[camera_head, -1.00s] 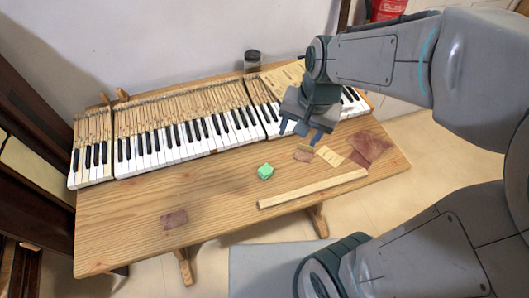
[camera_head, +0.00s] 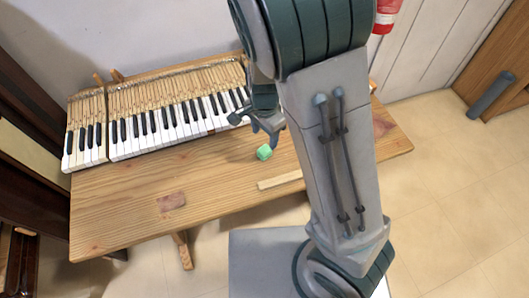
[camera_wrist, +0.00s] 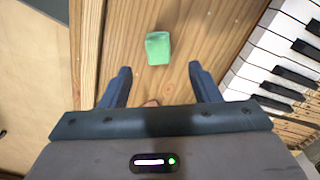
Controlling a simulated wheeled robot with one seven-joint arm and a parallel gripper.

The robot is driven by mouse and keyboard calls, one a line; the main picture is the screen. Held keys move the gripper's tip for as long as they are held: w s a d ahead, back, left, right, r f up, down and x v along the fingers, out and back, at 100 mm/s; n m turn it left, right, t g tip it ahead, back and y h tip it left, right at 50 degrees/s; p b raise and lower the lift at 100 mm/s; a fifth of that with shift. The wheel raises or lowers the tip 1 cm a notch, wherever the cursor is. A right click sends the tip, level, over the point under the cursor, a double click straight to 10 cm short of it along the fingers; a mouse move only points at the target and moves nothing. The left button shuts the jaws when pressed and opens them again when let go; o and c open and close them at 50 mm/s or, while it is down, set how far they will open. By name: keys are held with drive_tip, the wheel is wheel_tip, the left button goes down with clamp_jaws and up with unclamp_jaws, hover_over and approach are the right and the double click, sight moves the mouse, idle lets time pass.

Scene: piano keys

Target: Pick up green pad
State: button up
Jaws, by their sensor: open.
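The green pad (camera_head: 264,152) is a small green block lying on the wooden table, in front of the piano keys. In the wrist view the green pad (camera_wrist: 158,48) lies beyond my fingertips, roughly centred between them and apart from both. My gripper (camera_wrist: 160,72) is open and empty, with one finger on each side of the picture's middle. In the head view my gripper (camera_head: 268,133) is close above the pad, partly hidden by my arm.
The piano keyboard (camera_head: 170,128) runs along the table's back. A wooden strip (camera_head: 280,181) lies in front of the pad, partly behind my arm. A reddish-brown patch (camera_head: 171,201) lies front left on the table (camera_head: 120,215).

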sight(264, 149)
wheel_tip(264, 149, down, 7)
drive_tip(key=shift+s+f+b, duration=0.15)
drive_tip(key=shift+f+b, duration=0.05)
drive_tip(key=shift+b, duration=0.25)
drive_tip(key=c, duration=1.1)
drive_tip(key=shift+r, duration=0.15)
wheel_tip(264, 149, up, 4)
drive_tip(key=shift+d+r+p, duration=0.1)
drive_tip(key=shift+r+p, duration=0.15)
drive_tip(key=shift+p, duration=0.2)
drive_tip(key=s+d+r, duration=0.1)
drive_tip(key=d+r, duration=0.1)
drive_tip(key=d, duration=0.1)
drive_tip(key=s+d+r, duration=0.1)
drive_tip(key=d+r, duration=0.1)
drive_tip(key=d, duration=0.2)
drive_tip(key=s+d+r, duration=0.1)
drive_tip(key=d+r, duration=0.1)
drive_tip(key=d, duration=0.2)
drive_tip(key=shift+d+r, duration=0.1)
drive_tip(key=shift+r, duration=0.05)
drive_tip(key=o, duration=0.4)
drive_tip(key=shift+c, duration=1.4)
